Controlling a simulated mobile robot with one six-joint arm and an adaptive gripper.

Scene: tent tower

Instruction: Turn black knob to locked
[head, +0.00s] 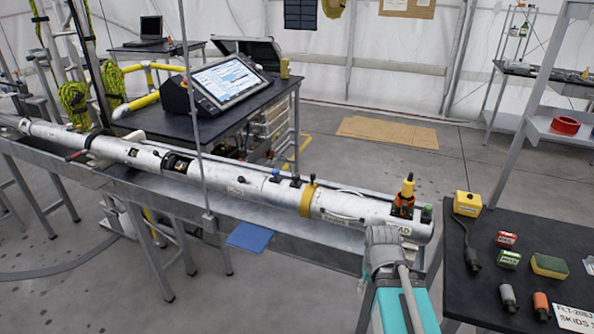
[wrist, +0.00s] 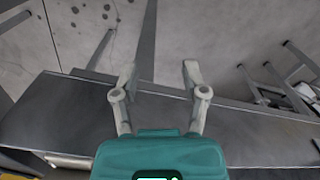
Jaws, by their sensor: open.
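A long silver tube (head: 258,189) lies on a grey metal bench in the head view. Small dark fittings (head: 295,181) stand on its top; I cannot tell which one is the black knob or how it is turned. A yellow-topped orange fitting (head: 407,190) stands near the tube's right end, with a dark green-black piece (head: 426,213) beside it. My gripper (wrist: 160,72) is open and empty in the wrist view, with the bench and floor beyond its fingers. In the head view my arm is in front of the tube's right end; the fingertips cannot be made out.
The grey bench rail (head: 290,236) runs under the tube, with a blue sheet (head: 250,237) at its front edge. A vertical rod (head: 190,100) crosses before the tube. A console (head: 222,80) stands behind. A dark table (head: 515,250) with several small items is at right.

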